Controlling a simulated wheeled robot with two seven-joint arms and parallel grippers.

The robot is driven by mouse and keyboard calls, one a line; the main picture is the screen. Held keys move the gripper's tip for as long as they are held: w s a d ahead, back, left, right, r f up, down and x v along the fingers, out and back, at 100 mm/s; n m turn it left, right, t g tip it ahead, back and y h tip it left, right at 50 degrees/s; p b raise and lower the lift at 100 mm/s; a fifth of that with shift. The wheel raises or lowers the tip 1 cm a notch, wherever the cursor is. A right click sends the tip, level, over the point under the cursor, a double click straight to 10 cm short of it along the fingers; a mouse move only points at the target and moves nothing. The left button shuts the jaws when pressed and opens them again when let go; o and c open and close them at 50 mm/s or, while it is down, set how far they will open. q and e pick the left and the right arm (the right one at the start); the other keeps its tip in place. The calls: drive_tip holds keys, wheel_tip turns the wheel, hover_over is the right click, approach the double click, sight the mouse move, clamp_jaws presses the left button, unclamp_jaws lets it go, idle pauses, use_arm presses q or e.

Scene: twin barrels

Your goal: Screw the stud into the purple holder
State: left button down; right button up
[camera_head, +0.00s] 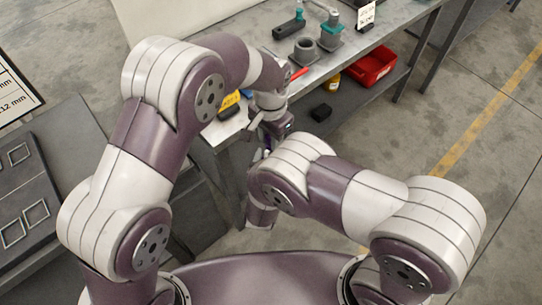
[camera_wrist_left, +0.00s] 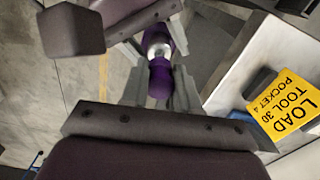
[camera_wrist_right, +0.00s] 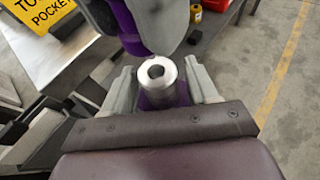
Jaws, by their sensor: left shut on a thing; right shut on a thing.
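My left gripper (camera_wrist_left: 158,88) is shut on a bright purple part (camera_wrist_left: 160,80), which I take for the holder. A silver section (camera_wrist_left: 158,44) shows just beyond it, with more purple behind. In the right wrist view my right gripper (camera_wrist_right: 164,90) is shut on a silver round piece (camera_wrist_right: 158,73) with a hole in its end, probably the stud; purple shows beneath it. The two grippers face each other closely. Whether stud and holder touch or are engaged I cannot tell.
A grey workbench (camera_head: 352,45) stands ahead, bearing a grey ring-shaped block (camera_head: 305,50) and a teal-and-grey fixture (camera_head: 329,38). A yellow sign (camera_wrist_left: 286,104) stands near its edge. A red bin (camera_head: 372,66) sits on the lower shelf. The floor at right is clear.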

idle(0.5)
use_arm(q)
drive_tip(key=shift+f, duration=0.85)
drive_tip(key=shift+f, duration=0.55)
drive_tip(key=c, duration=0.8)
unclamp_jaws()
drive_tip(key=shift+c, duration=0.2)
wheel_tip(320, 180, up, 4)
drive_tip(key=shift+s+r, duration=0.1)
drive_tip(key=shift+r, duration=0.15)
drive_tip(key=shift+o, duration=0.3)
